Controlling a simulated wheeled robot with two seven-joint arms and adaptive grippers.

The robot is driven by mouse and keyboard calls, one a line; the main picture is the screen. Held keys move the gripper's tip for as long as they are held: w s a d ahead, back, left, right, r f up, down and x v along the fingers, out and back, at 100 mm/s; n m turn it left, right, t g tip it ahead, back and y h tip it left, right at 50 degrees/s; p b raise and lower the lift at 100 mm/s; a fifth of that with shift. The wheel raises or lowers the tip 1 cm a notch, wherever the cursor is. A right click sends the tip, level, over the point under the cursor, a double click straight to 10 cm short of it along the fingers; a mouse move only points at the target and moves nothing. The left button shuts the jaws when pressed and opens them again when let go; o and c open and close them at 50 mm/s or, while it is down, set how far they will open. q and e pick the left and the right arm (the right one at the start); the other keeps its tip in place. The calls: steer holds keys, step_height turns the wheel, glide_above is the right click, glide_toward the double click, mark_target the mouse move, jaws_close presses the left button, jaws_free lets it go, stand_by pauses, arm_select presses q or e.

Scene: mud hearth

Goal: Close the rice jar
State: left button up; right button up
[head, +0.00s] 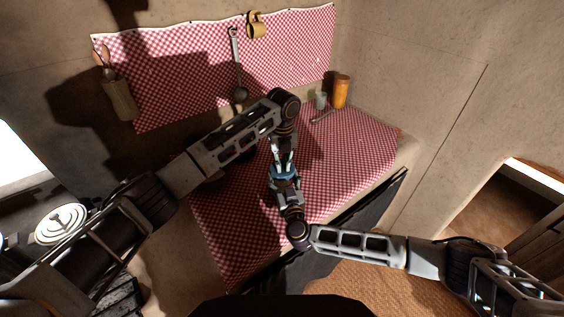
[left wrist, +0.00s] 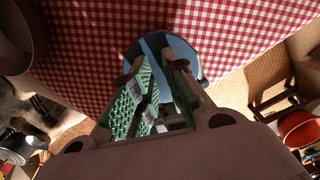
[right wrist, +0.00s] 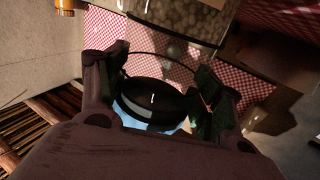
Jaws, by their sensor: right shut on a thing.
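A blue round lid (head: 285,171) is between my two grippers above the checked cloth in the head view. My right gripper (right wrist: 160,103) is shut on this lid (right wrist: 150,127); its face looks dark in the right wrist view. My left gripper (left wrist: 160,88) is open, its green-padded fingers apart in front of the lid (left wrist: 166,45). In the head view my left gripper (head: 283,152) comes down from above, and my right gripper (head: 286,186) meets it from below. A clear jar of pale grains (right wrist: 185,16) shows close beyond the lid; I cannot make it out in the head view.
The red checked cloth (head: 345,160) covers the counter, clear at its right side. An orange canister (head: 342,91) and a small glass (head: 321,100) stand at the back corner. A ladle (head: 238,70) and yellow mug (head: 256,25) hang above. A brown bowl (left wrist: 18,40) is nearby.

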arm_select(q)
steer(key=shift+f, duration=0.15)
steer(key=shift+r, duration=2.05)
arm_select(e)
steer(key=o, duration=1.5)
steer(key=shift+s, duration=0.1)
steer(key=shift+v, duration=5.9)
